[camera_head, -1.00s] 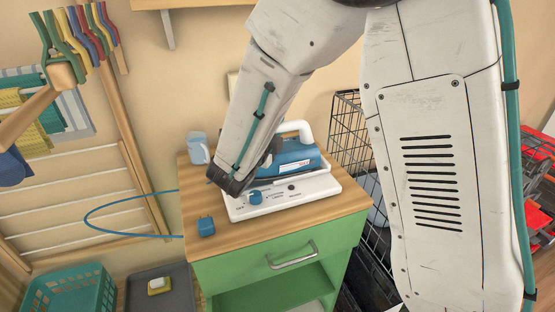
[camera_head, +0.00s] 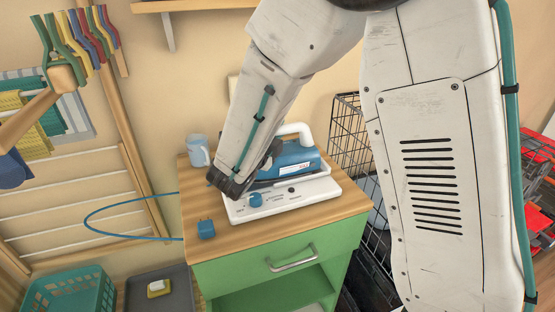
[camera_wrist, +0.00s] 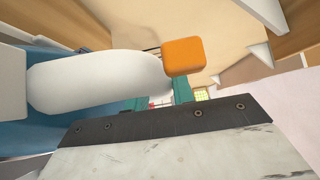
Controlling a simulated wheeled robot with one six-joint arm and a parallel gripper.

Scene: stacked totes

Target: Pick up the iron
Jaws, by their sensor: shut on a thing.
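The iron (camera_head: 298,160) has a blue body and a white handle. It is at the white station (camera_head: 290,198) on the wooden top of the green cabinet; whether it rests on the station or sits just above it, I cannot tell. My gripper (camera_head: 268,160) is at the iron's left side, shut on the iron, with its fingers mostly hidden behind my forearm. In the wrist view the white handle (camera_wrist: 100,80) fills the left, close to the camera, with an orange block (camera_wrist: 184,55) at its end.
A pale blue cup (camera_head: 198,151) stands behind left on the cabinet top (camera_head: 235,241), and a small blue plug (camera_head: 206,228) lies at the front left. A black wire crate (camera_head: 350,140) stands right of the cabinet. A teal basket (camera_head: 75,295) is low at left.

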